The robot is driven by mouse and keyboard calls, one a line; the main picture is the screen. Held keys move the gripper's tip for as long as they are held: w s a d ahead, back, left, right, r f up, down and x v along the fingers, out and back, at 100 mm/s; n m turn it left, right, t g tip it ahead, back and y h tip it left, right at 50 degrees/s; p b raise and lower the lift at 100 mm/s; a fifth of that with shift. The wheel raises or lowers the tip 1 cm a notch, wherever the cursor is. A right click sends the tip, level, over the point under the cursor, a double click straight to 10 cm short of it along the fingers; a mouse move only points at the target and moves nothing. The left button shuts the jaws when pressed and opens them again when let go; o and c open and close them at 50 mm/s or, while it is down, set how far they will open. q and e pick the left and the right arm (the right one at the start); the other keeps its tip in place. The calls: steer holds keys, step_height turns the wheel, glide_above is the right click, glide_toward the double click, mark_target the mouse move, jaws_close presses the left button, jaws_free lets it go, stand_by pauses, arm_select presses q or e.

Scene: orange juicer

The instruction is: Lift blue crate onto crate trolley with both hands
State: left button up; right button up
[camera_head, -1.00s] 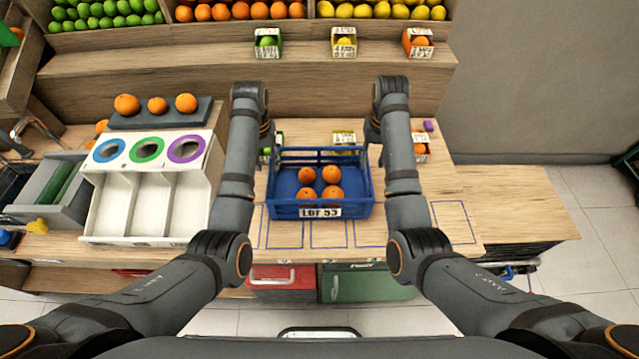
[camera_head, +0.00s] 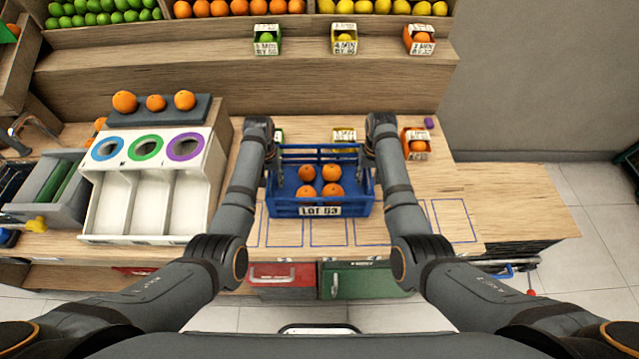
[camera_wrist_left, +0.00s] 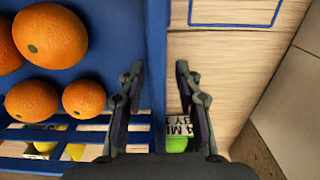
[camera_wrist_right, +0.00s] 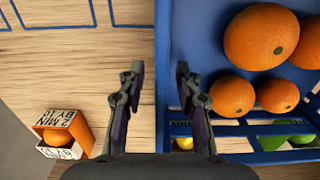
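The blue crate (camera_head: 283,207) stands upright on the wooden counter with several oranges (camera_head: 307,173) inside and a "LOT 53"-like label on its front. My left gripper (camera_head: 271,178) is at its left side wall. In the left wrist view the fingers (camera_wrist_left: 160,80) are apart, one inside and one outside the blue wall (camera_wrist_left: 156,40). My right gripper (camera_head: 371,176) is at the right side wall. In the right wrist view its fingers (camera_wrist_right: 158,80) are also apart, straddling the wall (camera_wrist_right: 163,35). No crate trolley is clearly recognisable.
A white sorter (camera_head: 155,205) with three coloured rings stands left of the crate. A small orange box (camera_head: 416,146) and a purple block (camera_head: 429,122) are right of my right gripper. Blue-outlined counter space (camera_head: 455,220) is bare. A blue and red item (camera_head: 512,272) shows partly below the right counter.

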mark_target(370, 170)
arm_select(q)
jaws_close()
arm_select(e)
jaws_close()
arm_select(q)
steer(key=shift+r, duration=0.2)
arm_select(e)
steer(key=shift+r, duration=0.25)
